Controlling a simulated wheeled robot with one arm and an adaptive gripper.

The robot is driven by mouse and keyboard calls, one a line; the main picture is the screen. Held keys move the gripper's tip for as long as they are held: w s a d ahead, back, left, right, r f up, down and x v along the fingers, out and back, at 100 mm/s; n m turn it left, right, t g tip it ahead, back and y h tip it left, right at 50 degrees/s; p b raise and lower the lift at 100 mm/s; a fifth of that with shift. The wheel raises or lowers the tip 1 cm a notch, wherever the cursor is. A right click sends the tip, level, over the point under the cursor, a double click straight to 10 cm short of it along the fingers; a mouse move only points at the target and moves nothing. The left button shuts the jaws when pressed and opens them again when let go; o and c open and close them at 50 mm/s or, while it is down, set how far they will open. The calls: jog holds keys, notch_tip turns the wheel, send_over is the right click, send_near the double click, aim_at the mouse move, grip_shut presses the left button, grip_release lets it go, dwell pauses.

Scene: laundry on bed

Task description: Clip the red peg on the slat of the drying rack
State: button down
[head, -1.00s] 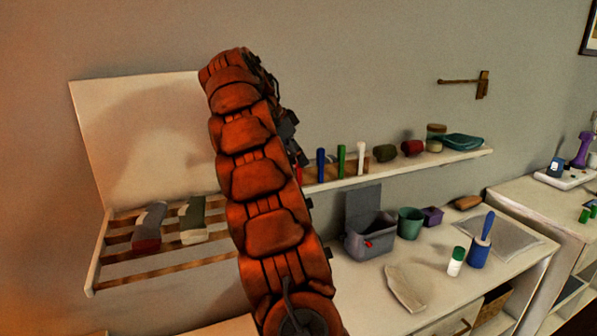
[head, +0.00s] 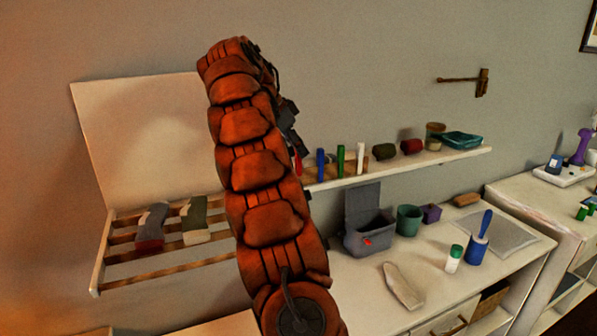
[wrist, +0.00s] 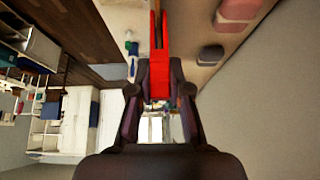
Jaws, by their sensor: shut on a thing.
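My gripper (wrist: 159,88) is shut on the red peg (wrist: 158,58), which stands out ahead of the fingers in the wrist view. In the head view my arm hides most of the gripper, and a sliver of the red peg (head: 298,164) shows beside it, left of the blue peg (head: 320,164). I cannot tell whether its far end is clear of the wooden strip on the shelf. The drying rack (head: 97,272), with wooden slats (head: 165,272), is on the wall at left, apart from the gripper. My arm covers its right end.
Two socks (head: 151,228) (head: 195,220) hang over the rack's slats. A green peg (head: 340,160) and a white peg (head: 361,158) stand on the wall shelf (head: 465,156), with rolled socks and a jar to their right. A grey box (head: 368,240) sits on the table below.

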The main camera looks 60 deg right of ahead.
jog(key=shift+r+p, duration=1.4)
jog(key=shift+r, duration=0.25)
jog(key=shift+a+f, duration=0.1)
